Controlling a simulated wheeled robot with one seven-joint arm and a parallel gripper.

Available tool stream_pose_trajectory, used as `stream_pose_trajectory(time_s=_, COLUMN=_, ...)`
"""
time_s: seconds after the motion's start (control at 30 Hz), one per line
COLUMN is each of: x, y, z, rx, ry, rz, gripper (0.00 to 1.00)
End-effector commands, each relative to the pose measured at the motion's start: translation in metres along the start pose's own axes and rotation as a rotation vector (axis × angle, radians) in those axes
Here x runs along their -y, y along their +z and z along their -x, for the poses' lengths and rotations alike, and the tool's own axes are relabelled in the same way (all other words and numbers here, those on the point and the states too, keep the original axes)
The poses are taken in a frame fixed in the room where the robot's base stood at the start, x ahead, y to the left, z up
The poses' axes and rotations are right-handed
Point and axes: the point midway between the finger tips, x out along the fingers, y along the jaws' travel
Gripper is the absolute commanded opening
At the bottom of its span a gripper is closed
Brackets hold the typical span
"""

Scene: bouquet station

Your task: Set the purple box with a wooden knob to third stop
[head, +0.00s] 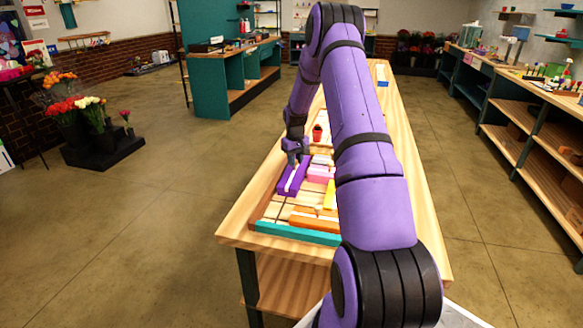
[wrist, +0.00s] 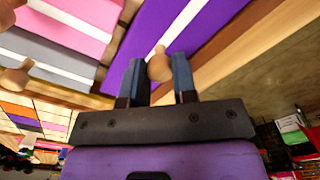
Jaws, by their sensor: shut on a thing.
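The purple box (head: 287,185) with a white stripe lies along the left side of a shallow wooden tray (head: 262,209) on the long table. In the wrist view the purple box (wrist: 203,30) fills the upper middle, with its wooden knob (wrist: 160,66) between my fingers. My gripper (wrist: 158,72) is shut on the knob. In the head view my gripper (head: 294,160) is at the far part of the purple box, and the knob is too small to make out there.
In the tray, a pink box (head: 320,173) lies right of the purple one, with an orange box (head: 313,221) nearer. A teal strip (head: 298,233) edges the near end. A red pot (head: 317,132) stands beyond. A grey box (wrist: 42,60) shows in the wrist view. My arm hides the tray's right side.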

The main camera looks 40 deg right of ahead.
Motion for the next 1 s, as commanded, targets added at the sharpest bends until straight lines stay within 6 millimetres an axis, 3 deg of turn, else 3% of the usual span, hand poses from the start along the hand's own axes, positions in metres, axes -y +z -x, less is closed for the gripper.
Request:
stream_pose_trajectory(time_s=0.2, x=-0.014, y=-0.015, z=0.0, rx=0.001, ry=0.0, rz=0.0, gripper=0.0)
stream_pose_trajectory(time_s=0.6, x=-0.018, y=-0.018, z=0.001, rx=-0.005, ry=0.003, rz=0.0, gripper=0.0)
stream_pose_trajectory(time_s=0.63, x=-0.019, y=-0.018, z=0.001, rx=-0.006, ry=0.004, rz=-0.001, gripper=0.31)
stream_pose_trajectory(time_s=0.73, x=-0.018, y=-0.018, z=0.001, rx=-0.004, ry=0.003, rz=0.0, gripper=0.51)
stream_pose_trajectory(time_s=1.0, x=-0.017, y=-0.017, z=0.001, rx=-0.001, ry=0.001, rz=0.0, gripper=0.51)
